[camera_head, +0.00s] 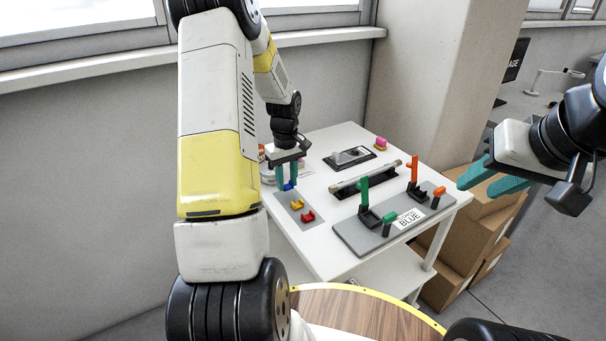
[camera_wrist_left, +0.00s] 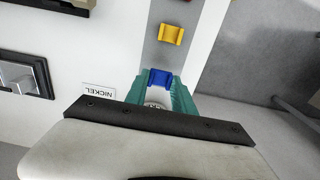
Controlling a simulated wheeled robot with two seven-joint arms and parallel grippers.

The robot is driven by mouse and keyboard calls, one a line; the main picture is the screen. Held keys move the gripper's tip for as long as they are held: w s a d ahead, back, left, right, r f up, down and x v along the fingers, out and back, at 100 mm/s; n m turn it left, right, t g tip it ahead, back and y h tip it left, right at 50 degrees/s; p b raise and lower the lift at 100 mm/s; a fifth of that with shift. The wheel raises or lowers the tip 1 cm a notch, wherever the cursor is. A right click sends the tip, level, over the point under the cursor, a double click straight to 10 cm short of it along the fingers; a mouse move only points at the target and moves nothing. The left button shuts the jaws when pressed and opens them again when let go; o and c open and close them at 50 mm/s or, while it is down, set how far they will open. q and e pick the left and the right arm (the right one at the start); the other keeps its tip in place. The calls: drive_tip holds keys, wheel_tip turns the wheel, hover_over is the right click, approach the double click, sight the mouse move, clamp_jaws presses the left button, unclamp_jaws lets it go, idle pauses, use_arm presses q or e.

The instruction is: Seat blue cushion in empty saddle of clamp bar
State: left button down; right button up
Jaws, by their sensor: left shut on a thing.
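The blue cushion (camera_head: 289,187) is between the teal fingertips of my left gripper (camera_head: 287,174), at the near-left part of the white table. In the left wrist view the blue cushion (camera_wrist_left: 160,78) sits between the fingertips (camera_wrist_left: 160,88), which are shut on it over a grey strip. The clamp bar (camera_head: 350,232) is a grey plate at the table's front right, with green and orange upright levers, black saddles and a label reading BLUE. Which saddle is empty is too small to tell. My right gripper (camera_head: 490,179) is open and empty, right of the table.
A yellow cushion (camera_head: 297,204) and a red cushion (camera_head: 308,216) lie on the grey strip. A grey tube (camera_head: 366,178) on a black stand and a black tray (camera_head: 350,157) are farther back. A pink block (camera_head: 381,142) is at the back. Cardboard boxes (camera_head: 470,230) stand right of the table.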

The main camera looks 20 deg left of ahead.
use_arm(q)
drive_tip(key=shift+s+d+f, duration=0.1)
drive_tip(key=shift+f, duration=1.1)
drive_tip(key=shift+f, duration=0.15)
drive_tip(key=c, duration=1.1)
unclamp_jaws()
drive_tip(key=shift+o, duration=0.2)
